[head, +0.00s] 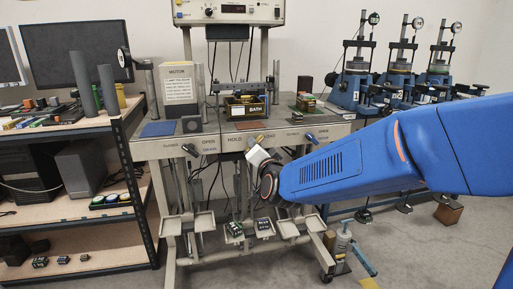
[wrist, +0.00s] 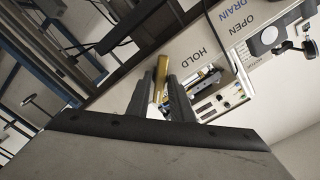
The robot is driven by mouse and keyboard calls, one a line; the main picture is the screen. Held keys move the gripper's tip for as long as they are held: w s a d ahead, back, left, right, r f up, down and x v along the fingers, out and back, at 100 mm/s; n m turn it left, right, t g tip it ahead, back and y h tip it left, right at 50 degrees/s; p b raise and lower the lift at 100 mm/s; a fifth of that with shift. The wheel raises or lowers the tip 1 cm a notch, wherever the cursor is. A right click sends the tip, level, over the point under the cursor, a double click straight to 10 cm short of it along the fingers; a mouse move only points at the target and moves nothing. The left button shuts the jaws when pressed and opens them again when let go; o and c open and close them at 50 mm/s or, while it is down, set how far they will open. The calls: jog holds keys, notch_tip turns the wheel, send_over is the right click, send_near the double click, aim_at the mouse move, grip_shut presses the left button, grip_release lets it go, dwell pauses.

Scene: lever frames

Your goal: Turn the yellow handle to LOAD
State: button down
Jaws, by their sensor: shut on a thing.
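The yellow handle (wrist: 161,75) is between the two fingers of my gripper (wrist: 163,88) in the wrist view, and the fingers are shut on it. Its lower part is hidden between the fingers. In the head view my gripper (head: 258,157) is at the front panel of the lever frame, and only a small yellow piece of the handle (head: 260,139) shows above it. The HOLD label (head: 233,139) is left of the handle; it also shows in the wrist view (wrist: 189,54). The LOAD label is partly covered in the head view, so the handle's exact setting is hard to tell.
A black handle (head: 189,150) is on the panel to the left, and a blue handle (head: 311,138) is close on the right. Pedals (head: 203,221) hang below. A shelf (head: 75,127) stands left.

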jog(key=shift+f, duration=0.1)
jog(key=c, duration=1.8)
grip_release()
jog(key=shift+o, duration=0.2)
jog(key=shift+s, duration=0.1)
jog(key=v, duration=1.7)
jog(key=shift+s+d, duration=0.1)
jog(key=shift+d, duration=0.1)
jog(key=s+d+f+n+g+h, duration=0.1)
jog(key=s+d+f+n+g, duration=0.1)
jog(key=s+d+f+g, duration=0.2)
jog(key=s+d+f+n+g+h, duration=0.2)
jog(key=s+d+f+g, duration=0.2)
jog(key=s+d, duration=0.6)
jog(key=s+d+f+n+g+h, duration=0.2)
jog(key=s+d+f+g, duration=0.2)
jog(key=d, duration=0.9)
jog(key=s+f, duration=0.1)
jog(key=s, duration=0.2)
jog(key=shift+s+f+g, duration=0.25)
jog(key=shift+s+g, duration=0.05)
jog(key=shift+s, duration=0.05)
